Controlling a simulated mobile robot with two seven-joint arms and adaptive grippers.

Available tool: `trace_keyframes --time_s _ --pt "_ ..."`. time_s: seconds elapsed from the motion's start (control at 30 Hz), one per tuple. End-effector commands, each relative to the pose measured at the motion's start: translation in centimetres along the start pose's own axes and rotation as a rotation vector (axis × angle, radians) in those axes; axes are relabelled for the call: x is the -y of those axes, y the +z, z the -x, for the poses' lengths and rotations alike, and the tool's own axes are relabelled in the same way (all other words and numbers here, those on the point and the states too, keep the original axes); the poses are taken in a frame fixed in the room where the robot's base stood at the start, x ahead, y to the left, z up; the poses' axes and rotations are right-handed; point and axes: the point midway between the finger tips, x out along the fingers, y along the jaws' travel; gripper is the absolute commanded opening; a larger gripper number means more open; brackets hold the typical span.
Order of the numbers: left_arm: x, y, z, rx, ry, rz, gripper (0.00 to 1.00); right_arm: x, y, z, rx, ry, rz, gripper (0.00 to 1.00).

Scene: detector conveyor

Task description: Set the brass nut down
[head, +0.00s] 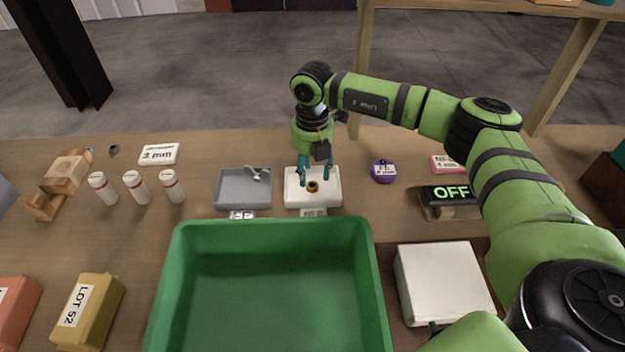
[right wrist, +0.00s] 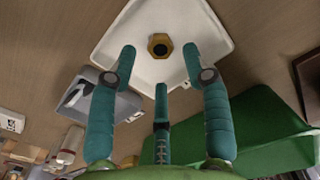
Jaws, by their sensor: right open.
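The brass nut (head: 312,186) lies on the white tray (head: 330,199), near its middle. It also shows in the right wrist view (right wrist: 160,46) as a gold hexagonal ring with a dark hole, flat on the white surface. My right gripper (head: 315,180) is open just above the tray. Its teal fingers (right wrist: 160,75) are spread apart around and short of the nut in the wrist view, and none touches it there. My left gripper is not in view.
A grey tray (head: 231,190) with a spoon-like item stands left of the white tray. A large green bin (head: 372,270) is in front. A purple round container (head: 383,172) and an OFF display (head: 450,194) are to the right. Several white cylinders (head: 137,187) stand left.

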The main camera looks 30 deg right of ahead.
Motion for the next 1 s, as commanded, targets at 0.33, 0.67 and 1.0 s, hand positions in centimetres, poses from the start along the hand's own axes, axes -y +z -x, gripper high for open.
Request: trace_keyframes --time_s 0.33,0.67,1.0 --pt "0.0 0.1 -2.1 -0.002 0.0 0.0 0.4 0.0 0.1 6.8 0.003 0.002 -0.001 0.49" --pt "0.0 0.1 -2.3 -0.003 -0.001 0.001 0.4 0.0 0.0 8.6 0.0 0.0 -0.001 0.49" --pt "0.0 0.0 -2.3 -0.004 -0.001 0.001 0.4 0.0 0.0 8.5 0.0 0.0 -0.001 0.49"
